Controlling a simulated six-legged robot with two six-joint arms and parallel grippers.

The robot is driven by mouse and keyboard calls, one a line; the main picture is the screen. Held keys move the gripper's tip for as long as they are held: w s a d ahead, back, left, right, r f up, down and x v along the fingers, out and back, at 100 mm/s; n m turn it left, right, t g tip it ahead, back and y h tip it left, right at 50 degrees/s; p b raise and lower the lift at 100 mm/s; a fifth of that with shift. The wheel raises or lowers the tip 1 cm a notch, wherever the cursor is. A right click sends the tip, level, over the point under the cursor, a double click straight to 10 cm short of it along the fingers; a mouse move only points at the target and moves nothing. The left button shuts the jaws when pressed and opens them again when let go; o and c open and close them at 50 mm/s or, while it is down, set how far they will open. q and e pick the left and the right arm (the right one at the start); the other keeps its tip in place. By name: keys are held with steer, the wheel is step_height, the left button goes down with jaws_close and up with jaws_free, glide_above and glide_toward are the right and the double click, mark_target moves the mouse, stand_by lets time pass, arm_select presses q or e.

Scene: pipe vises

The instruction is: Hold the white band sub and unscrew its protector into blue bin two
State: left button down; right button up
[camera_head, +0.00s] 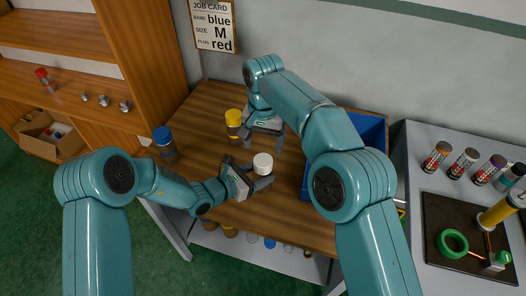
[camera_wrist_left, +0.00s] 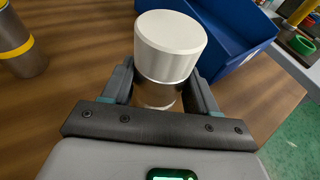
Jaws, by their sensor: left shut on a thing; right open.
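The white-capped sub (camera_head: 263,162) stands upright on the wooden table, with its white protector on top. My left gripper (camera_head: 259,177) is shut on its body below the cap. In the left wrist view the white protector (camera_wrist_left: 170,45) sits above the fingers (camera_wrist_left: 160,92), and part of the metal body shows between them. My right gripper (camera_head: 265,142) is open and empty, beyond the white-capped sub and beside a yellow-capped sub (camera_head: 234,122). A blue bin (camera_head: 370,130) stands at the table's right, partly hidden by my right arm. Its number is not visible.
A blue-capped sub (camera_head: 164,142) stands at the table's left. In the left wrist view a yellow-banded sub (camera_wrist_left: 18,45) and the blue bin (camera_wrist_left: 230,40) show. A grey bench (camera_head: 410,165) with several tubes stands right. A job card (camera_head: 213,25) hangs on the wall.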

mark_target(264, 161)
steer(key=m, duration=0.5)
steer(key=shift+s+d+r, duration=0.1)
steer(key=shift+s+r, duration=0.1)
steer(key=shift+s, duration=0.1)
steer(key=m, duration=0.5)
steer(key=shift+w+m, duration=0.1)
steer(key=shift+m, duration=0.3)
steer(key=m, duration=0.5)
steer(key=shift+w, duration=0.15)
steer(key=m, duration=0.4)
steer(key=shift+s+r, duration=0.1)
steer(key=shift+s, duration=0.1)
steer(key=m, duration=0.2)
steer(key=shift+m, duration=0.3)
steer(key=shift+w, duration=0.15)
steer(key=shift+m, duration=0.3)
steer(key=f, duration=0.8)
steer(key=shift+s, duration=0.2)
